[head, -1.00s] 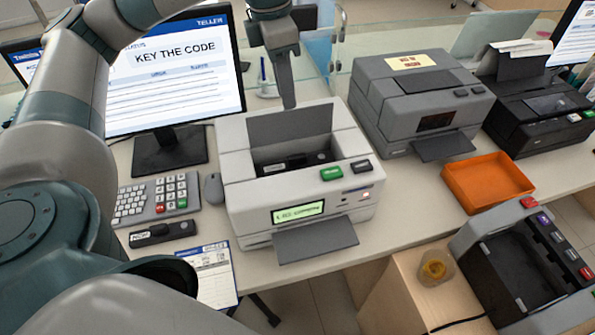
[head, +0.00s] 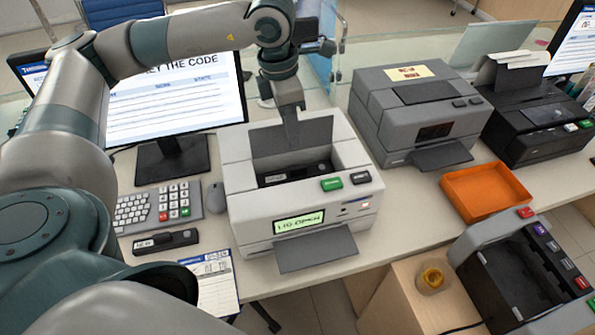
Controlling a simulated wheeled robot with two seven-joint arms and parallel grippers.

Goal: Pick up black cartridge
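A black cartridge (head: 165,241) with a pale label lies on the counter in front of the keypad. Another black cartridge-like part (head: 296,172) sits inside the open bay of the light-grey printer (head: 240,185), whose lid stands raised. The printer's green display seems to read "LID OPEN". My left gripper (head: 291,132) points down at the raised lid, above the back of the bay, with its tips close to the lid. It shows edge-on, so its opening cannot be told. Whether it touches the lid cannot be told. My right gripper is not in view.
A keyboard (head: 133,211), a monitor (head: 190,95) and a printed sheet (head: 212,280) are near the printer. A grey machine (head: 410,115), a black printer (head: 535,125) and an orange tray (head: 487,191) stand to the right. A jar (head: 433,277) and an open dark machine (head: 520,270) are lower right.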

